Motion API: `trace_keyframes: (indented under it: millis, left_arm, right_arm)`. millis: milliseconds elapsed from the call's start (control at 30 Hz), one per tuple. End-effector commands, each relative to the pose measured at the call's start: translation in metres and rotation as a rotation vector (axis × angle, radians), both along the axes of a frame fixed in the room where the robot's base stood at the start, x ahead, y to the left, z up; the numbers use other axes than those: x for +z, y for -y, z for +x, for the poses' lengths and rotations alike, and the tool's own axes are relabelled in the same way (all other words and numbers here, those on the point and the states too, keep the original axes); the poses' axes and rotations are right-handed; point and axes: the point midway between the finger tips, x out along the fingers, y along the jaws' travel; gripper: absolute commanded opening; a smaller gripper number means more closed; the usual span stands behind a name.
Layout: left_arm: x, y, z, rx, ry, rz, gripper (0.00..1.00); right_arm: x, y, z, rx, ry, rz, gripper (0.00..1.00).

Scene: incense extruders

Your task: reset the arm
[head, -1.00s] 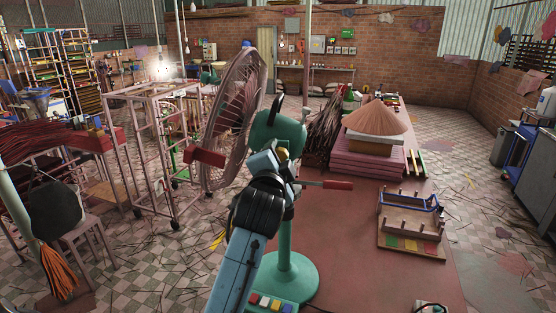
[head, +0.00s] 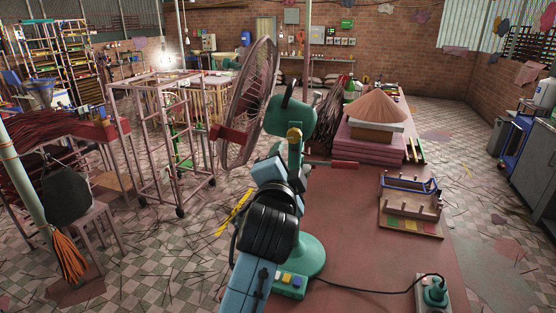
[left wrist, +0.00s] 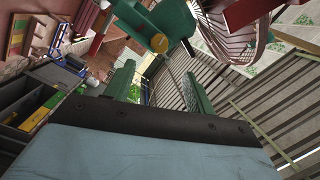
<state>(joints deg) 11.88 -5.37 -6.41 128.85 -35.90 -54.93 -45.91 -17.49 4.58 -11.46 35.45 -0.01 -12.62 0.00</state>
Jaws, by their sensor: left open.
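A green pedestal fan (head: 312,122) with a pinkish cage stands on the table, its round base at the table's left edge. My right gripper is out of view.
The red-brown table (head: 350,225) carries a wooden rack (head: 410,205) and a conical hat (head: 376,106) on stacked boxes. A power strip (head: 433,292) with a cable lies at the front. A metal frame cart (head: 160,150) stands left. Tiled floor lies left and right.

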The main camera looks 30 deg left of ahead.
Motion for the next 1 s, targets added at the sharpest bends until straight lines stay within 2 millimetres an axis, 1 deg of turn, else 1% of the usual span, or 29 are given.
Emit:
trace_keyframes:
  millis: [567,633,667,767,800,867,900,967,1000]
  left_arm:
    - [-0.001,0.002,-0.001,-0.002,-0.001,-0.001,0.55]
    - [-0.009,0.004,0.002,-0.007,-0.012,-0.003,0.55]
    - [-0.016,0.005,0.004,-0.013,-0.021,-0.006,0.55]
    - [-0.058,0.014,0.016,-0.046,-0.073,-0.026,0.55]
    - [-0.083,0.018,0.022,-0.063,-0.104,-0.041,0.55]
    - [-0.126,0.026,0.030,-0.092,-0.157,-0.068,0.55]
    - [-0.157,0.031,0.033,-0.111,-0.193,-0.089,0.55]
    - [-0.204,0.039,0.036,-0.136,-0.249,-0.124,0.55]
    - [-0.234,0.043,0.036,-0.150,-0.285,-0.148,0.55]
  right_arm:
    - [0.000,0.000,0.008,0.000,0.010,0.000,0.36]
    - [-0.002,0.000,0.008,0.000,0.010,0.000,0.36]
    - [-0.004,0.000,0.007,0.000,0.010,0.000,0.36]
    - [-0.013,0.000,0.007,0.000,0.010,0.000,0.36]
    - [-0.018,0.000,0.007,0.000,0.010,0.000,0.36]
    - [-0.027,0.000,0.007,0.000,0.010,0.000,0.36]
    - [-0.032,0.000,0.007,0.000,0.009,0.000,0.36]
    - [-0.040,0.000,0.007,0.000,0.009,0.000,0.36]
    - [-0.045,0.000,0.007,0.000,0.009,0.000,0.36]
